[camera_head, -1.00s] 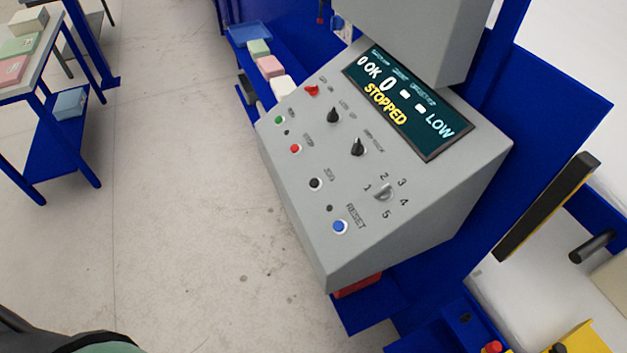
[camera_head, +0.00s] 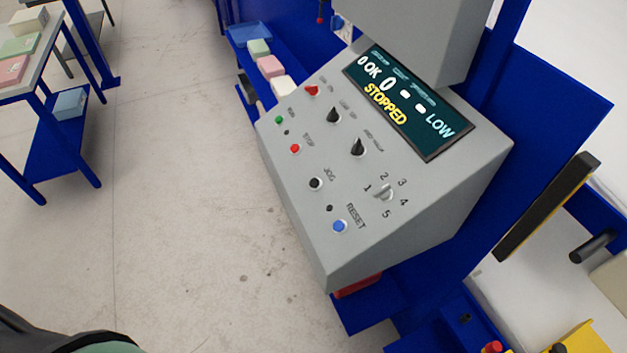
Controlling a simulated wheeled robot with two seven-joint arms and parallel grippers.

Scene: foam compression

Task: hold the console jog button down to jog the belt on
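The grey console (camera_head: 300,230) stands in the middle of the view with a sloping panel. Its black jog button (camera_head: 316,184) sits under the label JOG, below the red stop button (camera_head: 295,148) and above the blue reset button (camera_head: 340,226). Nothing touches the jog button. The display (camera_head: 408,103) reads "0 OK", "0", dashes, "LOW" and a yellow "STOPPED". Neither gripper is in view. A dark and green rounded part, perhaps mine, shows at the bottom left corner. The belt cannot be made out.
A blue rail (camera_head: 270,95) behind the console carries several foam blocks (camera_head: 270,67). A blue-legged table (camera_head: 45,60) with coloured blocks stands at the far left. A black and yellow bar (camera_head: 547,207) rises at the right. The floor left of the console is clear.

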